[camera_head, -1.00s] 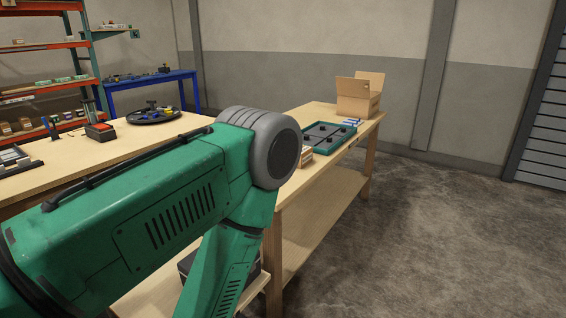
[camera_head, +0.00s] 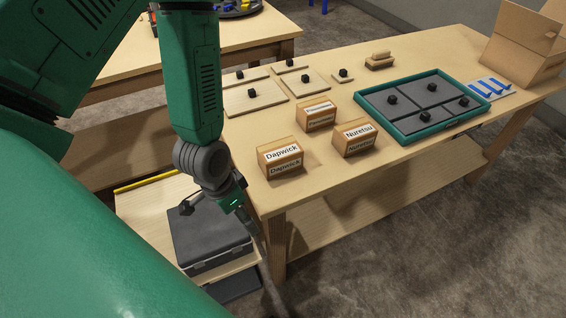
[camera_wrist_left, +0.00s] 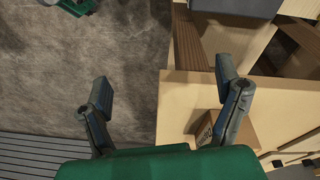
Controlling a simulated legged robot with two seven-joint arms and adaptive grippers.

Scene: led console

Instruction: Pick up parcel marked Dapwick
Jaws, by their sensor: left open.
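The parcel marked Dapwick (camera_head: 280,159) is a brown box with white labels, upright near the front left edge of the wooden table. Two similar parcels stand close by: one marked Nuretsu (camera_head: 355,140) and one behind (camera_head: 316,115) with a label too small to read. My left gripper (camera_head: 246,214) points down beside the table edge, left of and lower in the picture than the Dapwick parcel, apart from it. In the left wrist view its fingers (camera_wrist_left: 163,75) are spread and empty.
The wooden table (camera_head: 225,150) also bears a green-rimmed tray (camera_head: 407,138), flat boards with black knobs (camera_head: 253,96), and an open carton (camera_head: 518,45). A dark case (camera_head: 210,240) sits on a low surface below my left gripper.

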